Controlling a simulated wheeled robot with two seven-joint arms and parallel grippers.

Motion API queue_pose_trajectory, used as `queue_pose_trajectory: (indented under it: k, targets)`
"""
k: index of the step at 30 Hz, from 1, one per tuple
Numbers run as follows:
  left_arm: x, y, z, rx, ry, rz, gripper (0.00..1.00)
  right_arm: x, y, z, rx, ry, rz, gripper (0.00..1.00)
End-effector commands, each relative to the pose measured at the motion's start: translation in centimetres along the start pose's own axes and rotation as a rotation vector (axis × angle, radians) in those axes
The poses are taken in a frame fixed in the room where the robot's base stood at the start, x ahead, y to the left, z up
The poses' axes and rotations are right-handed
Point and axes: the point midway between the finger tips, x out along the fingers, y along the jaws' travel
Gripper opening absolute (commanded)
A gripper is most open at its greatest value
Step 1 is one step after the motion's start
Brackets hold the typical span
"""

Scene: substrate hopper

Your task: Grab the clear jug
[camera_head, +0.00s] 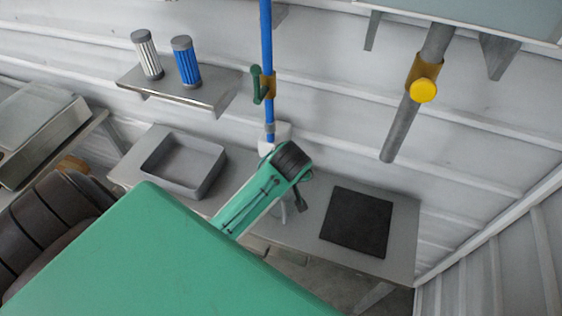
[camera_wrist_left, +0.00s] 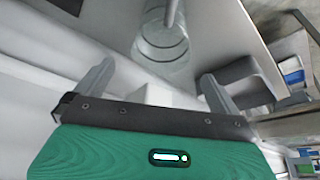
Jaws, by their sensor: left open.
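The clear jug (camera_wrist_left: 160,42) shows in the left wrist view as a see-through, ringed round shape on the grey table, just beyond and between my finger tips. In the head view it is mostly or wholly hidden behind my left gripper (camera_head: 297,178), so I cannot make out its outline there. My left gripper (camera_wrist_left: 155,85) is open, its two grey fingers spread wide with nothing held between them. A small white block (camera_wrist_left: 165,97) shows between the finger bases. My right gripper is not in view.
The grey table holds a tray (camera_head: 160,185) at left and a black mat (camera_head: 356,222) at right. A blue pipe (camera_head: 266,45) with a green-handled valve (camera_head: 257,84) comes down behind my gripper. A grey pipe (camera_head: 400,125) hangs at right. A shelf (camera_head: 205,95) holds white and blue filters.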

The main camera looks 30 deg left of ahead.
Motion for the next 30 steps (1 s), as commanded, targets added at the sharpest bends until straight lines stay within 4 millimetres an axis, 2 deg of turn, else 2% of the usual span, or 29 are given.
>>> queue_pose_trajectory:
  k: [3,9,17,22,25,30]
  targets:
    - [2.5,-0.2,0.0,0.002,-0.004,-0.006,1.00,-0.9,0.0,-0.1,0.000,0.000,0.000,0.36]
    - [5.4,-0.1,0.0,0.003,-0.002,-0.002,1.00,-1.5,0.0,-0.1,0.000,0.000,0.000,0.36]
    - [6.8,-0.2,0.0,0.004,-0.002,-0.002,1.00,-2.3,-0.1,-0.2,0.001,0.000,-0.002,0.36]
    - [8.8,-0.4,0.1,0.004,-0.003,-0.004,1.00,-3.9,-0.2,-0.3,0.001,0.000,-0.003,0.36]
    - [10.2,-0.4,0.2,0.004,-0.003,-0.002,1.00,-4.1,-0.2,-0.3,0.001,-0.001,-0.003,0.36]
    - [11.3,-0.4,0.3,0.003,-0.003,-0.001,1.00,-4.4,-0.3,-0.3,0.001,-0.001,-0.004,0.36]
